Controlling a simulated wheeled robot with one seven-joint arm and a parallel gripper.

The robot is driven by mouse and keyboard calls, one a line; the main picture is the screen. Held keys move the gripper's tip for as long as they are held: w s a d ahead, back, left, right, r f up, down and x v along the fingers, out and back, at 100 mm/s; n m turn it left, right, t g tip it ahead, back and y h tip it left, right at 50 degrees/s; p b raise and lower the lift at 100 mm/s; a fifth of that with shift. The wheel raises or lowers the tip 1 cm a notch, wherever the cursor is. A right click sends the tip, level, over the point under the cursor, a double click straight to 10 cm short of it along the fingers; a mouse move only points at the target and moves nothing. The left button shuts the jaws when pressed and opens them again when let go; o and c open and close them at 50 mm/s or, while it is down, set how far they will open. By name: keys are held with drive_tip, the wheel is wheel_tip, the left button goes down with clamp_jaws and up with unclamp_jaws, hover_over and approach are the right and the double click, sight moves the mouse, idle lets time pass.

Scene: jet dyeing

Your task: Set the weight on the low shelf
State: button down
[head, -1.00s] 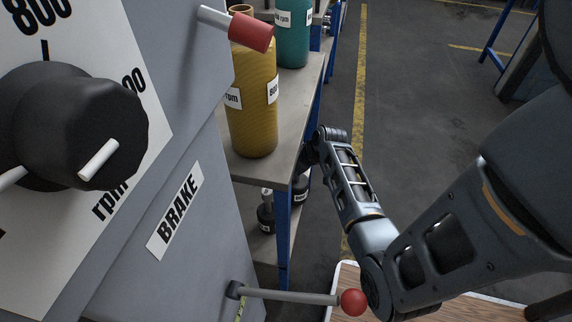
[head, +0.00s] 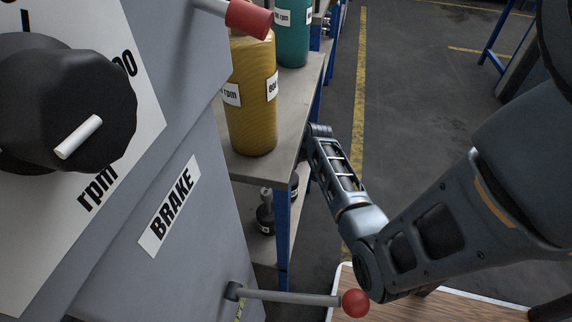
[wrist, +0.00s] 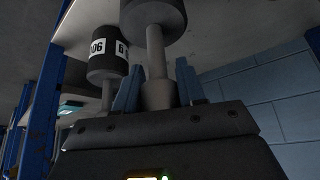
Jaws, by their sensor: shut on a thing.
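In the wrist view, which looks upside down, my gripper (wrist: 158,88) is shut on the grey knob of a weight (wrist: 158,50). This weight has a grey stem and a dark round body, partly cut off by the frame's edge. The body is at or very near the pale shelf surface (wrist: 225,38); I cannot tell whether it touches. A second dark weight (wrist: 108,66) with a white label stands close beside it. In the head view the low shelf (head: 268,250) is under the bench and bears a weight (head: 265,213). My gripper is hidden there behind the bench.
A blue bench post (head: 283,225) stands close to my forearm. The bench top (head: 300,105) bears a yellow cylinder (head: 253,100) and a teal one (head: 292,35). A red-knobbed brake lever (head: 355,303) juts out below my arm.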

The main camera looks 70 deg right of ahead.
drive_tip(key=c, duration=0.7)
unclamp_jaws()
drive_tip(key=shift+f, duration=0.1)
drive_tip(key=shift+o, duration=0.2)
drive_tip(key=p+v, duration=0.3)
drive_tip(key=v, duration=0.9)
